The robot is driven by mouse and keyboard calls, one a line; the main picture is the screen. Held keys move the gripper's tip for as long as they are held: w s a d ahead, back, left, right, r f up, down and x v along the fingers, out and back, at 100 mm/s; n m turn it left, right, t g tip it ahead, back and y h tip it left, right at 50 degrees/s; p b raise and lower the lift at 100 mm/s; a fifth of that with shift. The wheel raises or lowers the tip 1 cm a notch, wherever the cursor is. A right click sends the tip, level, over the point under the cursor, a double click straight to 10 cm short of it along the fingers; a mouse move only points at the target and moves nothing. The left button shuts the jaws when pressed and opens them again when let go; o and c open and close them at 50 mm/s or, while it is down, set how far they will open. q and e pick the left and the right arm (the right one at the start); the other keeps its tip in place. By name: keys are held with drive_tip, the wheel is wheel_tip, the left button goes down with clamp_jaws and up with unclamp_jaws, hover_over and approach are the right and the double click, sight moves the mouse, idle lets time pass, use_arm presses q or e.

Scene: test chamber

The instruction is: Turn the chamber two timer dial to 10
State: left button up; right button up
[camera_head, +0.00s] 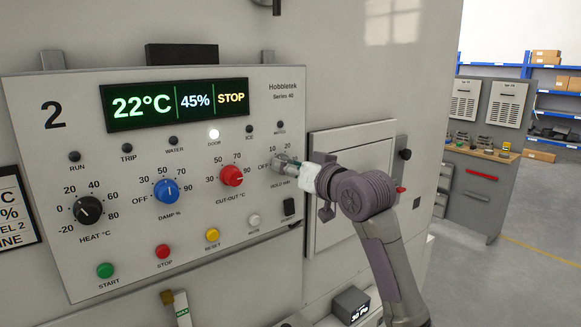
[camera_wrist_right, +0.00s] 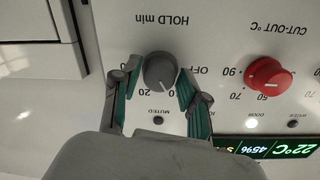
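In the right wrist view the panel appears upside down, with OFF, a partly covered 10 and 20 around the dial. My right gripper (camera_head: 284,161) is at this dial in the head view and mostly covers it. In the right wrist view its green-padded fingers (camera_wrist_right: 158,78) stand open on either side of the knob, with small gaps showing. The dial's exact pointer setting is hard to tell. My left gripper is not in view.
A red cut-out dial (camera_head: 231,175), a blue damp dial (camera_head: 166,191) and a black heat dial (camera_head: 88,210) line the panel. A black rocker switch (camera_head: 289,207) sits just below the timer dial. A workbench (camera_head: 480,154) stands at the right, with open floor before it.

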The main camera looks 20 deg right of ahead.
drive_tip(key=shift+o, duration=0.7)
drive_tip(key=v, duration=1.2)
drive_tip(key=shift+f, duration=0.15)
